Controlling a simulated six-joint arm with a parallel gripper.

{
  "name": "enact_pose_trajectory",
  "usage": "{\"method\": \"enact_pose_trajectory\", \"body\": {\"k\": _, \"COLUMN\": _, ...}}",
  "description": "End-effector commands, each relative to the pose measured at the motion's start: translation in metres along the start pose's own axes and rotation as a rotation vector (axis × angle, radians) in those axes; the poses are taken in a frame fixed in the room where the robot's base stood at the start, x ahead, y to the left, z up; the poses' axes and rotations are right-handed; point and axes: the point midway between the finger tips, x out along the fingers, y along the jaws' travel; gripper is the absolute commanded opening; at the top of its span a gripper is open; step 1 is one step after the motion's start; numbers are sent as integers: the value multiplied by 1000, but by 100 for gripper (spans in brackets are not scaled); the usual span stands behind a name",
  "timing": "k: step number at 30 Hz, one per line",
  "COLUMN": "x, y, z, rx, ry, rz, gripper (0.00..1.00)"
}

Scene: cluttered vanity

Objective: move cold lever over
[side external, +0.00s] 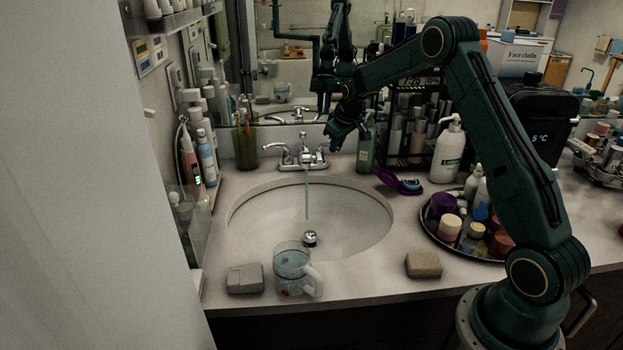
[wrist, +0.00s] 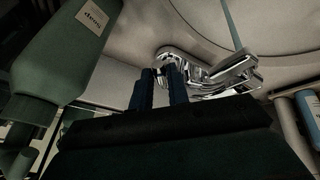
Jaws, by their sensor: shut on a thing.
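The chrome faucet (side external: 301,157) stands at the back rim of the sink, with a thin stream of water (side external: 306,200) falling from its spout. Its left lever shows in the side view, and its right lever is largely hidden by my gripper (side external: 335,138). In the wrist view the chrome faucet (wrist: 215,78) lies just past my fingers, and my gripper (wrist: 163,74) is shut on the end of the nearer lever, the right one in the side view. The fingers hide part of the grip. Hot or cold marks cannot be read.
A green bottle (side external: 366,150) stands close right of my gripper; it also shows in the wrist view (wrist: 65,45). A purple item (side external: 386,179), white pump bottle (side external: 448,150) and crowded tray (side external: 425,232) lie further right. A clear mug (side external: 292,268) stands at the sink's front.

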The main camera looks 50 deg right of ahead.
Motion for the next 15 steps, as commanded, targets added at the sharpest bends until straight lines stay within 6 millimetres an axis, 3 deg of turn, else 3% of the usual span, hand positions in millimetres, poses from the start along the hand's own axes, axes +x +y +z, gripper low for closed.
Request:
{"method": "enact_pose_trajectory", "body": {"k": 7, "x": 0, "y": 0, "z": 0, "rx": -2, "ry": 2, "rz": 0, "gripper": 0}}
{"method": "enact_pose_trajectory", "body": {"k": 8, "x": 0, "y": 0, "z": 0, "rx": -2, "ry": 2, "rz": 0, "gripper": 19}}
{"method": "enact_pose_trajectory", "body": {"k": 11, "x": 0, "y": 0, "z": 0, "rx": -2, "ry": 2, "rz": 0, "gripper": 38}}
{"method": "enact_pose_trajectory", "body": {"k": 15, "x": 0, "y": 0, "z": 0, "rx": -1, "ry": 2, "rz": 0, "gripper": 39}}
